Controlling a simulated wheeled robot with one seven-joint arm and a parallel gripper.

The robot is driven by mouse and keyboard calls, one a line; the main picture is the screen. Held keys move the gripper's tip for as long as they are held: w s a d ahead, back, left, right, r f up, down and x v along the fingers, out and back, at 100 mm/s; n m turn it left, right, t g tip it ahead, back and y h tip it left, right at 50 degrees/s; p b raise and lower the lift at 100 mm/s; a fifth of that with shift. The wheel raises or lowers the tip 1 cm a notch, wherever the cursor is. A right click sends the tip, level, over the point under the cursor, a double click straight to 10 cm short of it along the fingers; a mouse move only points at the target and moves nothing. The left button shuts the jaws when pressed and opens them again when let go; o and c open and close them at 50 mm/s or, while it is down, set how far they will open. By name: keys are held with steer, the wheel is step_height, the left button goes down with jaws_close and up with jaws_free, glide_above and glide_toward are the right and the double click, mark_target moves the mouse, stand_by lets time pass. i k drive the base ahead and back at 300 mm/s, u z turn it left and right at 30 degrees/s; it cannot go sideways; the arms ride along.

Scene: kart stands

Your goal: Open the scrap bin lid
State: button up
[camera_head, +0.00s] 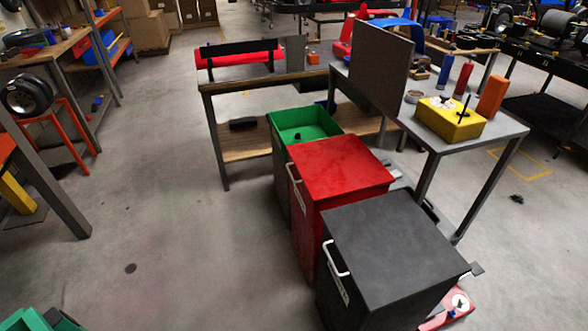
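Three bins stand in a row in the middle. The nearest is a dark grey bin (390,245) with a flat lid that lies shut. Behind it is a red bin (340,170), its flat top also shut. The farthest is a green bin (280,122), open at the top with a small dark thing inside. The grey bin has a white handle (335,261) on its left-facing side, and the red bin has a similar handle (292,171). The labels are too small to read, so I cannot tell which is the scrap bin. My gripper is not in view.
A grey table (500,125) with a yellow box (450,118) stands right of the bins. A workbench (265,76) stands behind them. An orange stand (75,130) and benches line the left edge.

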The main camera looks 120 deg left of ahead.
mark_target(330, 168)
steer(key=u, duration=0.9)
steer(key=i, duration=0.1)
steer(key=u, duration=2.55)
steer(key=k, duration=0.75)
steer(key=u, duration=0.25)
steer(key=i, duration=0.75)
steer(key=z, duration=0.1)
